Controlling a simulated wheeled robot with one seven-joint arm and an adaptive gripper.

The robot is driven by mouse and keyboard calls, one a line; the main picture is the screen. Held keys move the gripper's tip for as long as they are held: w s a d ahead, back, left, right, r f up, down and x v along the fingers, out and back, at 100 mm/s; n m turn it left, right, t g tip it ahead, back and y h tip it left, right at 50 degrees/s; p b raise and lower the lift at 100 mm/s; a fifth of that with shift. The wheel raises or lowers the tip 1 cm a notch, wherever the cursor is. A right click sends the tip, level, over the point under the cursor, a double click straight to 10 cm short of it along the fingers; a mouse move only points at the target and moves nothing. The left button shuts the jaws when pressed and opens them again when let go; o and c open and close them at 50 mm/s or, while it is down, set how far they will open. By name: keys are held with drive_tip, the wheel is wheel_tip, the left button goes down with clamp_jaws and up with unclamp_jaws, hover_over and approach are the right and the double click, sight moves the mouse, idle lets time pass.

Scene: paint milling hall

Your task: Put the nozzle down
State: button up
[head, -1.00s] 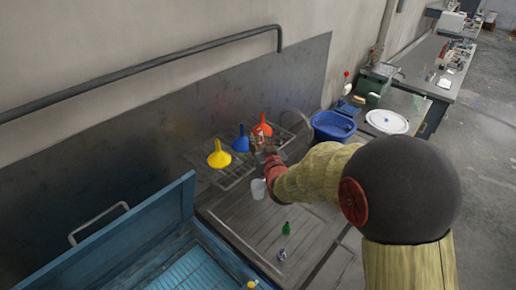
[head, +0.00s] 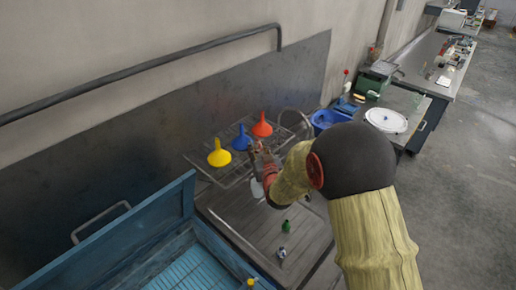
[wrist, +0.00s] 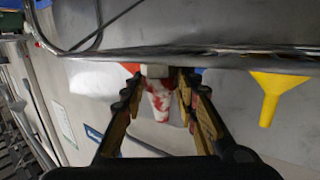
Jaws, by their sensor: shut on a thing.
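The nozzle (wrist: 158,100), a pale tapered piece smeared with red, is between the fingers of my gripper (wrist: 160,85) in the wrist view. My gripper is shut on it. In the head view my gripper (head: 258,150) is beside the wire rack (head: 232,178), just right of the blue funnel and below the red one. The nozzle is too small and too covered to make out clearly there. I cannot tell whether it touches the rack.
A yellow funnel (head: 219,154), a blue funnel (head: 241,139) and a red funnel (head: 262,126) stand on the rack. A blue lidded box (head: 130,235) is at front left.

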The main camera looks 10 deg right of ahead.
drive_tip(key=shift+f, duration=0.2)
drive_tip(key=o, duration=1.2)
drive_tip(key=shift+r, duration=0.1)
drive_tip(key=shift+c, duration=0.2)
